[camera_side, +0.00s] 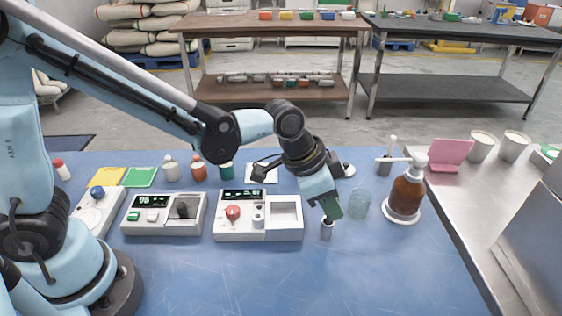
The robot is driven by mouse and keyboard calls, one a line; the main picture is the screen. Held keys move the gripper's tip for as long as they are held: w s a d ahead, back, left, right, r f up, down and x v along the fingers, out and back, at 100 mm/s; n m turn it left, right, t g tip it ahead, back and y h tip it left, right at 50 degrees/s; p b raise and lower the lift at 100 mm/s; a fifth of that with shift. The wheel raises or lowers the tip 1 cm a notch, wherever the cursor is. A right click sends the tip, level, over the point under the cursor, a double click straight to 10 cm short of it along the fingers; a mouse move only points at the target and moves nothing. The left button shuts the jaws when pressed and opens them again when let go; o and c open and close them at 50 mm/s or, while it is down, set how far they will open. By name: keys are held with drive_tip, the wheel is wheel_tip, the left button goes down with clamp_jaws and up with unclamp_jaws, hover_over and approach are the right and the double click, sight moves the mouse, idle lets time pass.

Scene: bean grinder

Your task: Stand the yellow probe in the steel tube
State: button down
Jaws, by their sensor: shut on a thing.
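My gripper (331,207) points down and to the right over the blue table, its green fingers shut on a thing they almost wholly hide. I take it to be the yellow probe, though no yellow shows there. Just below the fingertips a small grey steel tube (326,233) with a dark rim stands upright on the table. I cannot tell whether the held thing enters the tube or only sits above it.
A clear glass (359,204) stands close right of the gripper, then an amber pump bottle (407,192). Left are a white device with a red knob (240,231) and a scale (163,216). Behind is a grey cup (384,166). The table front is clear.

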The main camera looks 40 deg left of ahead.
drive_tip(key=shift+f, duration=1.1)
idle(1.8)
drive_tip(key=shift+c, duration=1.6)
unclamp_jaws()
drive_tip(key=shift+r, duration=3.5)
drive_tip(key=s+a+r+n+t+y, duration=0.1)
drive_tip(key=s+a+n, duration=0.3)
drive_tip(key=a, duration=0.6)
drive_tip(key=s+a+r+n+t+y, duration=0.1)
drive_tip(key=s+a+n, duration=0.3)
drive_tip(key=a, duration=0.5)
drive_tip(key=shift+s+a+t+y, duration=0.35)
drive_tip(key=shift+s+t+y, duration=0.3)
drive_tip(key=shift+s, duration=0.3)
